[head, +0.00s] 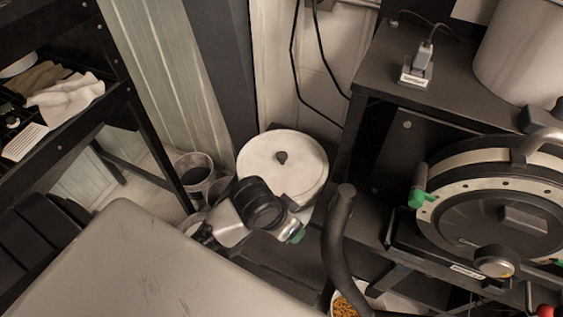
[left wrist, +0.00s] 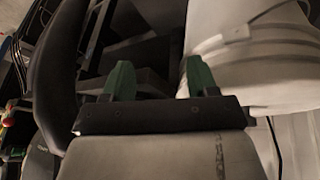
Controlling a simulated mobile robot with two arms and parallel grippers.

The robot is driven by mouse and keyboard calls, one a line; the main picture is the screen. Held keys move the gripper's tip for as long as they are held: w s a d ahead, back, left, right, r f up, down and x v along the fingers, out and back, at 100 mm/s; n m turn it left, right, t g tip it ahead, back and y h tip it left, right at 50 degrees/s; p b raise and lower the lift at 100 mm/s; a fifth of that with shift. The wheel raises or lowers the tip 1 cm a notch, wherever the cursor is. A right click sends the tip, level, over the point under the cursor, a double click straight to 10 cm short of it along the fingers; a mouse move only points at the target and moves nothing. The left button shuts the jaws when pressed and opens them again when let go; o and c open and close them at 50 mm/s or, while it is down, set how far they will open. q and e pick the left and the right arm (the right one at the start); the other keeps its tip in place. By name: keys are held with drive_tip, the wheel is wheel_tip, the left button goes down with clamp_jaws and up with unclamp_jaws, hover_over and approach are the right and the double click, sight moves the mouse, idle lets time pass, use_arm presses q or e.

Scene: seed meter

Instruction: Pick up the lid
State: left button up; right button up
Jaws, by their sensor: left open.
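The lid (head: 262,160) is a round white disc with a dark knob (head: 281,157) at its centre. It lies on top of a white round container, behind my left gripper in the head view. My left gripper (head: 297,236) is in front of and below the lid, apart from the knob. In the left wrist view its two green fingers (left wrist: 157,78) are spread with nothing between them. The white container (left wrist: 260,75) fills the right of that view, close beside the right finger. The knob is not visible there. My right gripper is not in view.
A black curved bar (head: 338,245) stands just right of my left gripper and also shows in the left wrist view (left wrist: 62,75). A round seed meter (head: 500,215) sits on the black stand at right. Buckets (head: 194,172) stand left of the lid.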

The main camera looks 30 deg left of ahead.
sight(282, 155)
use_arm(q)
drive_tip(key=shift+m+g+y, duration=0.4)
drive_tip(key=shift+g, duration=0.2)
drive_tip(key=w+r, duration=0.2)
drive_tip(key=w+a+r, duration=0.1)
drive_tip(key=w+r, duration=0.1)
drive_tip(key=w, duration=0.1)
drive_tip(key=w+r, duration=0.2)
drive_tip(key=shift+w+a, duration=0.25)
drive_tip(key=shift+a, duration=0.1)
drive_tip(key=w+a+r+n+g+y, duration=0.1)
drive_tip(key=w+a+r+n+y, duration=0.15)
drive_tip(key=w+a+r, duration=0.45)
drive_tip(key=shift+h, duration=0.35)
drive_tip(key=f, duration=0.3)
drive_tip(key=a+f, duration=0.1)
drive_tip(key=f, duration=0.1)
drive_tip(key=shift+s+f, duration=0.3)
drive_tip(key=shift+s, duration=0.05)
drive_tip(key=shift+w+d+f+p, duration=0.1)
drive_tip(key=shift+w+f+p, duration=0.1)
drive_tip(key=shift+f, duration=0.65)
drive_tip(key=shift+w+d+f+p, duration=0.1)
drive_tip(key=shift+w+f, duration=0.1)
drive_tip(key=shift+f, duration=0.7)
drive_tip(key=shift+w+f+p, duration=0.15)
drive_tip(key=shift+w+f, duration=0.05)
drive_tip(key=shift+f, duration=0.65)
clamp_jaws()
drive_tip(key=shift+r, duration=0.1)
